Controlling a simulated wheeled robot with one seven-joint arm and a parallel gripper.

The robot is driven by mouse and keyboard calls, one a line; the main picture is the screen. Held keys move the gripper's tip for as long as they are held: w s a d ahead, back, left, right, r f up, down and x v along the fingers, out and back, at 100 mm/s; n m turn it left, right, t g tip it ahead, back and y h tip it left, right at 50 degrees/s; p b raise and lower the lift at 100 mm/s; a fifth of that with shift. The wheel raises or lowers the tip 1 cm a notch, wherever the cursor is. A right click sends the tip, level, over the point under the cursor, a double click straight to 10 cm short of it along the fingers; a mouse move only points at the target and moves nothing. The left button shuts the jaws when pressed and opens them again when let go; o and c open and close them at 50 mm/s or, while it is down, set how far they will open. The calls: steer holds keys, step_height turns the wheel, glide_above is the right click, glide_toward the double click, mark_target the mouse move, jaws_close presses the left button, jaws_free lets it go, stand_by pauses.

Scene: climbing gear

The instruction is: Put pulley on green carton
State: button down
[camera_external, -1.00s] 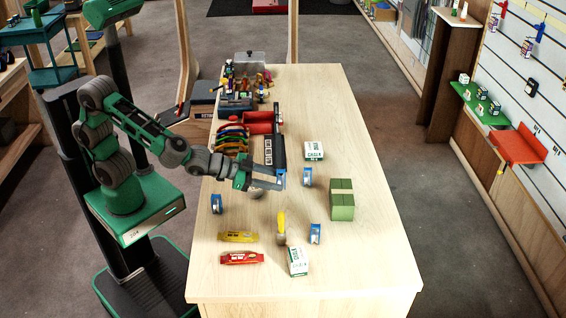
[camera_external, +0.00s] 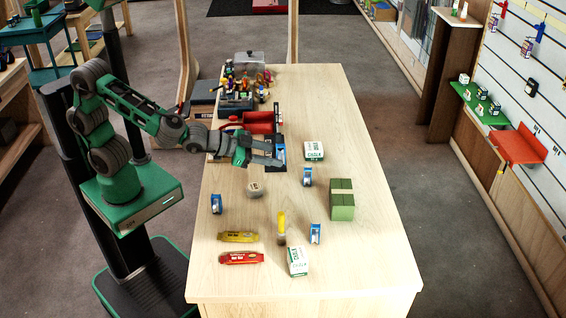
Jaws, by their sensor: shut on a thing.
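The green carton (camera_external: 342,207) stands on the right half of the wooden table, with a paler band across it. My gripper (camera_external: 280,157) is shut on a small blue-and-white pulley (camera_external: 281,151), mostly hidden by the fingers. It is held over the table, up and to the left of the carton and apart from it. Similar blue pulleys stand at the table's left (camera_external: 216,204), behind the carton to its left (camera_external: 307,177), and in front of it (camera_external: 315,234).
White chalk boxes lie behind (camera_external: 314,151) and in front (camera_external: 298,262) of the carton. A grey block (camera_external: 255,189), yellow item (camera_external: 281,226) and yellow (camera_external: 238,237) and red (camera_external: 241,258) packs lie left. A red bin (camera_external: 259,121) is behind my gripper. The table's right side is clear.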

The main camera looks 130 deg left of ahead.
steer(key=w+r, duration=0.4)
steer(key=r, duration=0.2)
steer(key=p, duration=0.5)
glide_above(341, 199)
steer(key=s+d, duration=0.1)
steer(key=s, duration=0.5)
step_height(341, 199, down, 10)
steer(key=shift+w+f+p, duration=0.2)
steer(key=shift+f, duration=0.75)
steer(key=shift+w+f+p, duration=0.15)
steer(key=shift+f, duration=0.8)
steer(key=c, duration=0.9)
jaws_free()
steer(key=shift+o, duration=0.2)
steer(key=shift+r, duration=0.1)
